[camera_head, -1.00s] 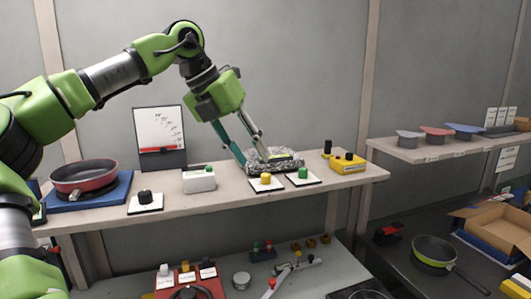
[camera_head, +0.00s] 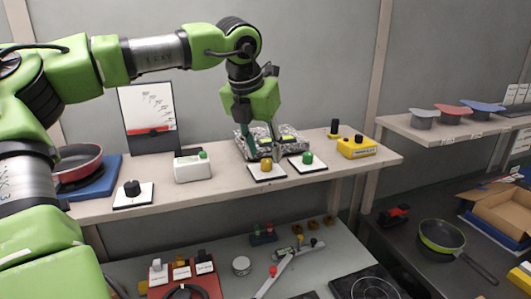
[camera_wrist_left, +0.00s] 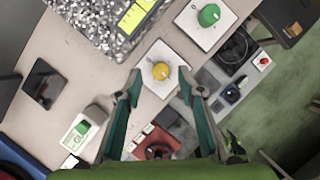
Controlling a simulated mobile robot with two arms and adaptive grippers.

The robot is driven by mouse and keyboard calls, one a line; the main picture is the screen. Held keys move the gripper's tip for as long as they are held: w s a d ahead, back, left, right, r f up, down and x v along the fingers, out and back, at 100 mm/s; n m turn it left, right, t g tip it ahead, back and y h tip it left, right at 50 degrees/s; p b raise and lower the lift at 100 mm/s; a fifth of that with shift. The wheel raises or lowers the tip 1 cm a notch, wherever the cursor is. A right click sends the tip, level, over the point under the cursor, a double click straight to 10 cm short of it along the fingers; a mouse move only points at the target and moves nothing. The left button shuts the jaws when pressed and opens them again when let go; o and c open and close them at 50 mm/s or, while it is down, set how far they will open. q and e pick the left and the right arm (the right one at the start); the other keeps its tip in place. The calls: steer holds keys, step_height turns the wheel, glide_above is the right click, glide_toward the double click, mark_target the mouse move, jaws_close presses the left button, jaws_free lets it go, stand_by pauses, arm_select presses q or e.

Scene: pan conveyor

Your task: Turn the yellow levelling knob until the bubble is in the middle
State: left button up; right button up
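The yellow levelling knob (camera_head: 266,164) stands on a white square plate at the shelf's front, in front of a speckled grey stone block (camera_head: 240,147). A yellow-green level (camera_head: 288,139) lies on the block; its bubble is too small to read in the head view, and the wrist view (camera_wrist_left: 137,16) cuts off part of it. My left gripper (camera_head: 262,149) points down just above the yellow knob, fingers apart and empty. In the left wrist view the knob (camera_wrist_left: 160,71) lies between the two fingertips; I cannot tell whether they touch it. My right gripper is out of view.
A green knob (camera_head: 307,157) on its own plate stands close right of the yellow one. A white box (camera_head: 193,169) with a green button and a black knob (camera_head: 132,188) stand to the left. A yellow box (camera_head: 356,149) stands at the shelf's right.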

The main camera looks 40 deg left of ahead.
arm_select(q)
steer(key=shift+x, duration=1.35)
jaws_close()
steer(key=shift+m+h+p, duration=0.4)
steer(key=shift+m+h, duration=0.2)
steer(key=shift+m, duration=1)
jaws_free()
steer(key=shift+s, duration=0.1)
steer(key=v, duration=1.2)
